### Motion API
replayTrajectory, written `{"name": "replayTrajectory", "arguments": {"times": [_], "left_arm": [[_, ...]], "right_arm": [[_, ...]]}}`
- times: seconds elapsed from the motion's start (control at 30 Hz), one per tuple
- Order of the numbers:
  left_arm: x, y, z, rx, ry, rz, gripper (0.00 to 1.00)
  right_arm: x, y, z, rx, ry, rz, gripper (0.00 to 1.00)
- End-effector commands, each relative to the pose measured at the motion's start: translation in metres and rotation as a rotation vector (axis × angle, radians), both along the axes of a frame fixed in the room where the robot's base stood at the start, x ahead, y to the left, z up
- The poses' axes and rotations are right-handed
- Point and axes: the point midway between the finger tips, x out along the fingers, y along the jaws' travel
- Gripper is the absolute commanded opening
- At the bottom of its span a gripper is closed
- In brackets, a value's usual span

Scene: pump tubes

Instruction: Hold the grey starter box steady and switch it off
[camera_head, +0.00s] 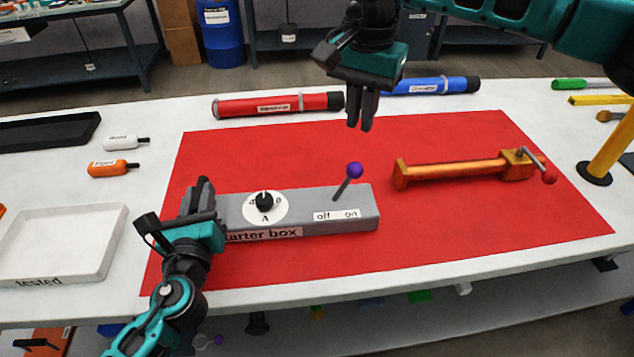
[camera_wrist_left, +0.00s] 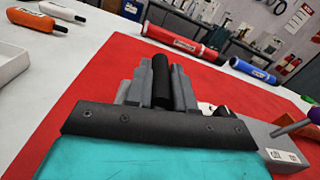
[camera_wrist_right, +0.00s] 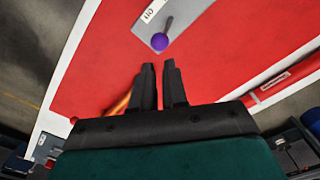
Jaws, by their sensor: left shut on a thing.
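The grey starter box (camera_head: 300,222) lies on the red mat, with a black dial on a white disc (camera_head: 265,207) and an off/on label (camera_head: 337,215). Its lever with a purple ball (camera_head: 355,170) leans right, to the "on" side. The lever ball also shows in the right wrist view (camera_wrist_right: 160,41). My left gripper (camera_head: 201,197) is shut on the left end of the box; its fingers partly hide that end. My right gripper (camera_head: 362,112) is empty above and behind the lever, apart from it, its fingers pointing down with a narrow gap between them.
An orange clamp-like tool (camera_head: 460,170) with a red-knobbed handle lies right of the box on the mat (camera_head: 450,235). Red (camera_head: 275,105) and blue (camera_head: 432,87) tubes lie behind. A white "tested" tray (camera_head: 112,245) stands at left. The mat in front of the box is clear.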

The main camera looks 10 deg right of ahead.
Motion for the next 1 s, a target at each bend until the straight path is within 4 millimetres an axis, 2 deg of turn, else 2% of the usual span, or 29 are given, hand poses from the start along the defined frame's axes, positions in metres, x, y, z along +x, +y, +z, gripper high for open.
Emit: {"name": "replayTrajectory", "arguments": {"times": [0.17, 0.33, 0.5, 0.6, 0.8, 1.0], "left_arm": [[0.0, 0.0, 0.0, 0.001, 0.0, 0.0, 0.0], [0.0, 0.0, 0.0, 0.001, 0.0, 0.0, 0.0], [0.0, 0.0, 0.0, 0.001, 0.0, 0.0, 0.0], [0.0, 0.0, 0.0, 0.0, 0.001, 0.0, 0.0], [0.0, 0.0, 0.0, 0.0, 0.0, 0.0, 0.0], [0.0, 0.0, 0.0, 0.0, 0.0, 0.0, 0.0]], "right_arm": [[-0.011, 0.022, -0.014, 0.07, 0.045, 0.034, 0.0], [-0.04, 0.073, -0.037, 0.262, 0.151, 0.1, 0.0], [-0.074, 0.124, -0.048, 0.505, 0.274, 0.14, 0.0], [-0.091, 0.149, -0.047, 0.651, 0.342, 0.144, 0.0], [-0.117, 0.181, -0.038, 0.949, 0.47, 0.105, 0.0], [-0.126, 0.193, -0.023, 1.246, 0.574, 0.003, 0.0]]}}
